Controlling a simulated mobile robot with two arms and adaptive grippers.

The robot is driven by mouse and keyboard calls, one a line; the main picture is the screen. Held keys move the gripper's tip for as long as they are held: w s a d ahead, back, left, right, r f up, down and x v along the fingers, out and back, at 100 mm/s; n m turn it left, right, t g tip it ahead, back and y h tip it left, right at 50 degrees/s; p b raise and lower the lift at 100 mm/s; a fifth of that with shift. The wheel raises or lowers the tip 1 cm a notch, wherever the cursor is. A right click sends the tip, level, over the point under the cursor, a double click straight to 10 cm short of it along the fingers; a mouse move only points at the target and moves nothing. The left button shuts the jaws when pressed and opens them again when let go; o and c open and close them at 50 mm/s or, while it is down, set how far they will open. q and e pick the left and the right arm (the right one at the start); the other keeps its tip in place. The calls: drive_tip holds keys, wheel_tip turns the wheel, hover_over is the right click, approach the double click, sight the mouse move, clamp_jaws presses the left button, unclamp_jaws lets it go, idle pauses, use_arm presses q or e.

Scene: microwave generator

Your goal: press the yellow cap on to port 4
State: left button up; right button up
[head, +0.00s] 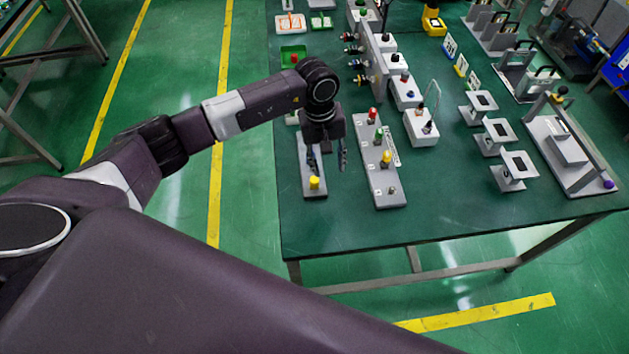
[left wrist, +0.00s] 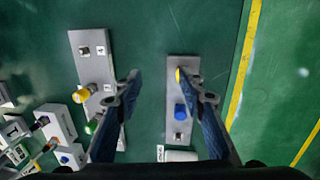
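A yellow cap (head: 314,183) sits near the front end of the narrow grey holder plate (head: 305,150). In the left wrist view the yellow cap (left wrist: 179,76) is partly hidden by one finger, with a blue cap (left wrist: 181,111) next to it. The port plate (head: 374,160) stands to the right, with red, green and yellow caps on it. Port 4 (head: 392,190) is a bare metal post at its front end; in the left wrist view port 4 (left wrist: 84,51) lies beside a "4" label. My left gripper (head: 328,168) is open and empty, above and between the two plates.
White boxes (head: 421,128) and a grey panel with knobs stand right of and behind the port plate. Several grey stands (head: 514,168) are further right. A green tray (head: 294,55) lies at the back left. The table's front area (head: 340,225) is clear.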

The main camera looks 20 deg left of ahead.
use_arm(q)
drive_tip(key=y, duration=0.2)
hover_over(314, 179)
drive_tip(key=shift+r, duration=0.3)
drive_tip(key=shift+f+b, duration=0.45)
drive_tip(key=shift+f, duration=0.45)
wheel_tip(314, 179, down, 6)
drive_tip(key=b, duration=0.5)
drive_tip(key=shift+f, duration=0.25)
drive_tip(key=shift+f+b, duration=0.4)
drive_tip(key=shift+b, duration=0.4)
